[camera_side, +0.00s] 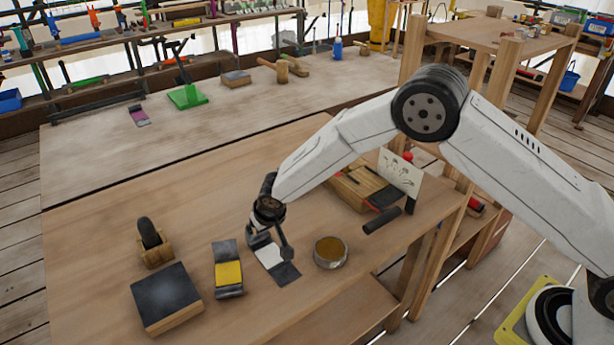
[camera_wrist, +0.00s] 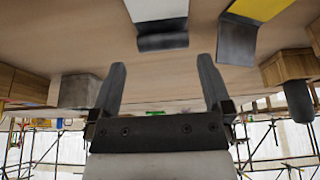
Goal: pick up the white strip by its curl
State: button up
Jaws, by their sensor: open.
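The white strip (camera_side: 268,256) lies on the wooden bench in the side view, with a flat dark end (camera_side: 286,273) toward the front right. My gripper (camera_side: 270,243) is over its far end and hides part of it. In the wrist view the white strip (camera_wrist: 157,9) enters from the top edge and ends in a dark curl (camera_wrist: 162,41). My gripper (camera_wrist: 161,70) is open and empty there. The curl lies ahead of the fingertips, roughly in line with the gap between them and apart from both fingers.
A yellow strip (camera_side: 229,273) with dark ends lies left of the white one. A round tin (camera_side: 331,252) stands close on the right. A dark-topped block (camera_side: 165,297) and a wooden block with a black knob (camera_side: 154,246) are further left.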

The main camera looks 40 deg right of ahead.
aim_at(260, 238)
jog(key=shift+f, duration=0.15)
jog(key=shift+x, duration=2.45)
jog(key=shift+w+a, duration=0.1)
jog(key=c, duration=1.2)
jog(key=shift+r, duration=0.2)
